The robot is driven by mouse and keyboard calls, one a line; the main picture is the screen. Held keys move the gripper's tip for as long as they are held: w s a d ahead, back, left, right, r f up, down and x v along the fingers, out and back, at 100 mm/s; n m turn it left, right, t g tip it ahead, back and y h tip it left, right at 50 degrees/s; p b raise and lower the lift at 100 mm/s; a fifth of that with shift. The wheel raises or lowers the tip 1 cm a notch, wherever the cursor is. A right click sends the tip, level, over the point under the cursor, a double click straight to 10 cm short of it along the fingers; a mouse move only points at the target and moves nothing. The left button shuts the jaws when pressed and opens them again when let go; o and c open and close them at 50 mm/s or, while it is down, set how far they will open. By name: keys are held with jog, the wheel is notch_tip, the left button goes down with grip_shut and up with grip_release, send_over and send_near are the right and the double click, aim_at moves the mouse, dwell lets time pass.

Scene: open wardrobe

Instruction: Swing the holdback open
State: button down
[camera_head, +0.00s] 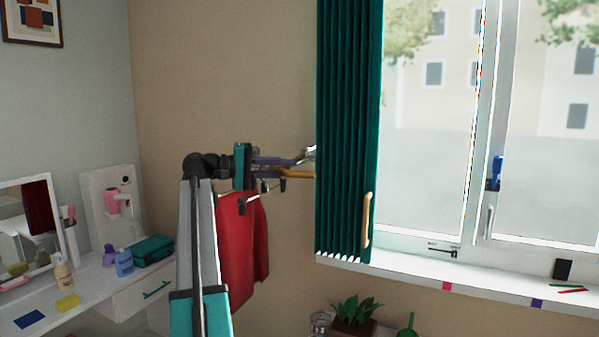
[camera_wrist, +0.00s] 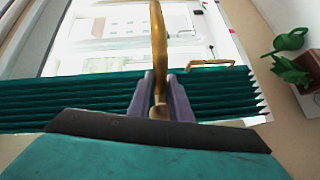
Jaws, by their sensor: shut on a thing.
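The holdback (camera_head: 298,172) is a gold bar just left of the green curtain (camera_head: 345,120) in the head view. My gripper (camera_head: 288,164) is shut on it, with its purple fingers at the bar's left part. In the wrist view the holdback (camera_wrist: 158,40) runs up the middle of the picture, and my gripper (camera_wrist: 160,80) has one finger on each side of it. The curtain (camera_wrist: 225,95) lies behind the fingers there. A separate gold handle (camera_head: 367,220) is on the curtain's right edge; it also shows in the wrist view (camera_wrist: 212,64). The holdback's wall mount is not clear.
A red garment (camera_head: 243,250) hangs behind my arm. A window (camera_head: 425,130) with a white sill (camera_head: 400,268) is right of the curtain. A potted plant (camera_head: 352,312) stands below the sill. A white table (camera_head: 90,300) with several small items is at the left.

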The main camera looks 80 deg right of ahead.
jog(key=shift+w+d+f, duration=0.15)
jog(key=shift+w+f, duration=0.15)
jog(key=shift+w, duration=0.3)
jog(key=c, duration=2.1)
grip_release()
jog(key=shift+d, duration=0.1)
jog(key=o, duration=0.7)
jog(key=shift+w+d+f, duration=0.1)
jog(key=shift+w+d, duration=0.15)
jog(key=shift+w, duration=0.15)
jog(key=shift+s+a, duration=0.15)
jog(key=shift+s, duration=0.05)
jog(key=shift+a+r, duration=0.1)
jog(key=shift+r, duration=0.1)
